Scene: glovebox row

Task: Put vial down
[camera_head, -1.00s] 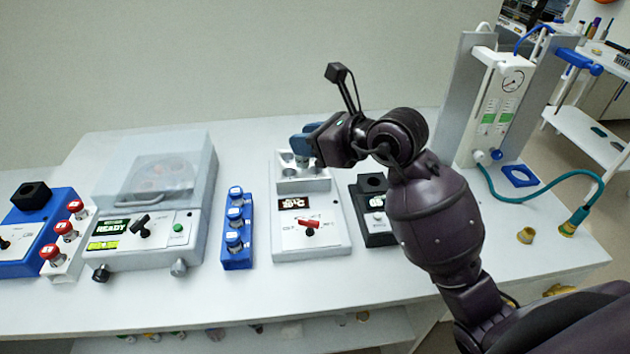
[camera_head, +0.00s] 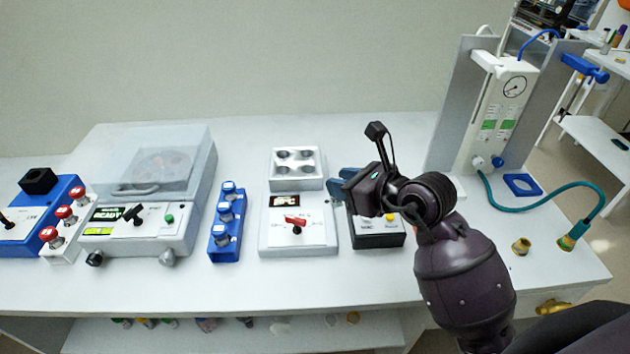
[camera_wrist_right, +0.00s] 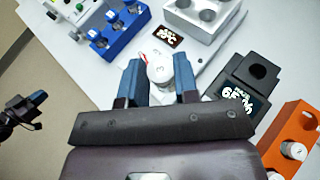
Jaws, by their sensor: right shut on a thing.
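In the right wrist view my right gripper (camera_wrist_right: 158,80) is shut on a vial (camera_wrist_right: 160,66) with a round white cap. In the head view the blue fingertips of the right gripper (camera_head: 342,184) are just right of the heater's white block, and the vial is hidden there. The block (camera_head: 297,182) has several round wells that look empty. A dark gripper with a blue tip, which looks like my left one (camera_wrist_right: 32,104), shows at the left of the wrist view; its jaws are unclear.
A black device (camera_head: 374,238) stands right of the heater (camera_head: 297,235). In the wrist view an orange rack (camera_wrist_right: 288,130) holds white-capped vials. A blue rack (camera_head: 226,238) holds several blue-capped vials. A centrifuge (camera_head: 150,195) stands further left. Bench near the front edge is clear.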

